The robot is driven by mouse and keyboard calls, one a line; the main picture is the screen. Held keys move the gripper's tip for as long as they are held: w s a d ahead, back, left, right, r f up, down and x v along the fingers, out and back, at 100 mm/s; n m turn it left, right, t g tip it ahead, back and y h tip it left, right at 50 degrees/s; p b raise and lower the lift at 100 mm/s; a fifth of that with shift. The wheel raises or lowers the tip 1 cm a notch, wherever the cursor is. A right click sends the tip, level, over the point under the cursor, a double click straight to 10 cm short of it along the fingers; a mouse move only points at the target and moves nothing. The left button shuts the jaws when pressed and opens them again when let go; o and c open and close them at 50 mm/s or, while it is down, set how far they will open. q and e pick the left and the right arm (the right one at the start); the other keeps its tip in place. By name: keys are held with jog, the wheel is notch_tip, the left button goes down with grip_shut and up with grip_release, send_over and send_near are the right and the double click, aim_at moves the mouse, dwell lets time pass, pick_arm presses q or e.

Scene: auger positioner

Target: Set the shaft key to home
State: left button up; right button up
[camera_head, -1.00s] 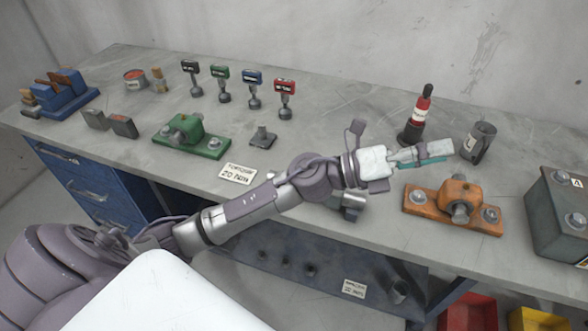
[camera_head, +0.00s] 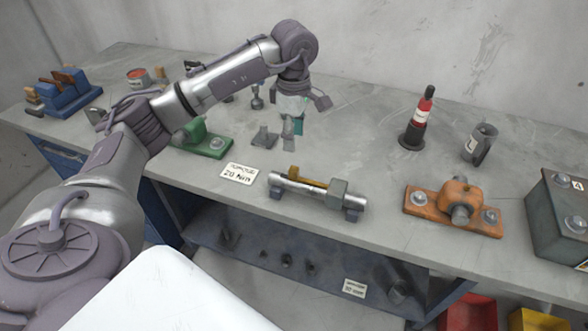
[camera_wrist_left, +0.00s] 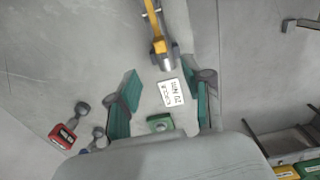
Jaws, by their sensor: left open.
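A silver shaft (camera_head: 330,198) lies across two small grey supports near the front edge of the bench. A brass-yellow shaft key (camera_head: 305,179) lies along its top, with a grey hex collar (camera_head: 338,190) to its right. My left gripper (camera_head: 290,138) points down with teal pads, above the bench and behind the shaft, apart from it. In the left wrist view my left gripper (camera_wrist_left: 160,106) is open and empty. The yellow key (camera_wrist_left: 157,30) and a silver shaft end (camera_wrist_left: 167,64) show beyond the fingers. My right gripper is not in view.
A white torque card (camera_head: 239,173) lies left of the shaft. A green bearing block (camera_head: 217,147) is partly hidden by my arm. An orange bearing block (camera_head: 425,202), a red-and-black bottle (camera_head: 420,115), a dark cup (camera_head: 481,143) and a grey box (camera_head: 560,215) stand at right.

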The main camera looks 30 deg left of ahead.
aim_at(294, 168)
pick_arm(q)
notch_tip(294, 168, down, 11)
jog(key=p, duration=0.3)
jog(key=shift+f, duration=0.6)
grip_shut()
